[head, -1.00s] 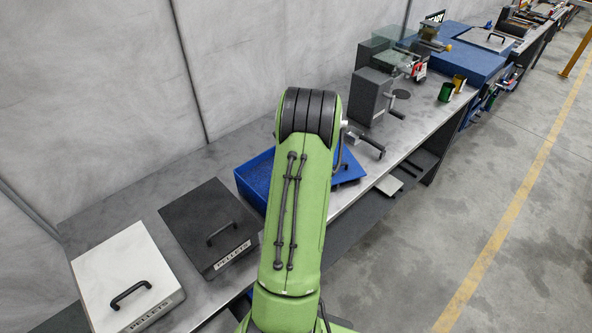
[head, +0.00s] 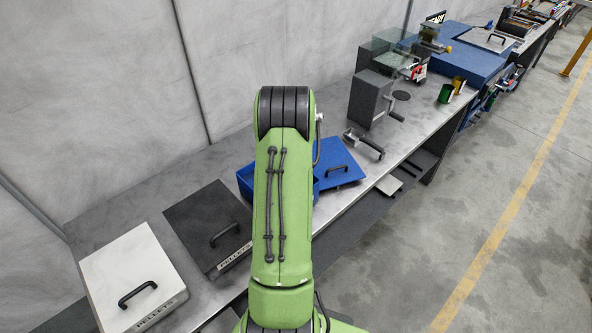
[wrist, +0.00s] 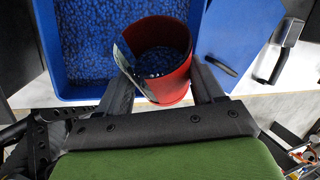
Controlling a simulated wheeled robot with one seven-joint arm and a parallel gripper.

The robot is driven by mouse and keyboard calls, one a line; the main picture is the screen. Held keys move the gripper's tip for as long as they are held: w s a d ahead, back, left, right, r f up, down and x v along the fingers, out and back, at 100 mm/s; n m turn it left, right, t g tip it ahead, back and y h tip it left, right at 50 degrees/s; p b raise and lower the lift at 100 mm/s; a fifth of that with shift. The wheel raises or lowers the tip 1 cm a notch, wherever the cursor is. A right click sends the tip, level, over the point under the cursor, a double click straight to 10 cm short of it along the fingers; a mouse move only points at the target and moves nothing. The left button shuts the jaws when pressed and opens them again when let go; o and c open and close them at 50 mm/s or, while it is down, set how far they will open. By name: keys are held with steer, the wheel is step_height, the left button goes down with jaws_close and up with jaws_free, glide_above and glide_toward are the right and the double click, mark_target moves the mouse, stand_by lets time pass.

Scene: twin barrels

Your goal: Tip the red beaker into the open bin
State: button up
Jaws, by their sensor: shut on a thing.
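The red beaker (wrist: 178,90) shows in the wrist view, with blue pellets inside it. My gripper (wrist: 160,82) is shut on it, one finger on each side. It is seen from above, over or beside the front right edge of the open blue bin. The open bin (wrist: 72,92) holds many blue pellets; in the head view its blue wall (head: 246,184) shows partly behind my arm. My arm hides the gripper and the beaker in the head view. A blue lid (head: 336,174) with a black handle lies on the bench right of the bin.
A black lidded bin (head: 205,215) and a white lidded bin (head: 125,265), both labelled PELLETS, stand left of the open bin. A dark grey block (head: 369,98) and a black clamp-like tool (head: 365,143) are to the right. Green and yellow cups (head: 446,93) stand farther along the bench.

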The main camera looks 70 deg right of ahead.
steer(key=shift+w+r+n+g+p, duration=0.2)
steer(key=shift+r+g+p, duration=0.2)
steer(key=shift+g+p, duration=0.55)
steer(key=shift+w+r+n+g+p, duration=0.15)
steer(key=shift+r+g+p, duration=0.3)
steer(key=shift+p, duration=0.95)
steer(key=shift+w, duration=0.1)
steer(key=shift+w+a+r+n+g+h+b, duration=0.15)
steer(key=shift+w+r+g+b, duration=0.25)
steer(key=shift+g, duration=0.6)
steer(key=shift+w+d+r+n+g+h+b, duration=0.1)
steer(key=shift+w+r+g+h+b, duration=0.3)
steer(key=shift+g, duration=0.6)
steer(key=shift+w+a+r+n+g+b, duration=0.15)
steer(key=shift+w+g+b, duration=0.3)
steer(key=shift+g, duration=0.6)
steer(key=shift+w+d+r+n+g+b, duration=0.15)
steer(key=shift+w+n+g+b, duration=0.1)
steer(key=shift+w+g, duration=0.6)
steer(key=shift+s, duration=0.2)
steer(key=shift+r, duration=0.1)
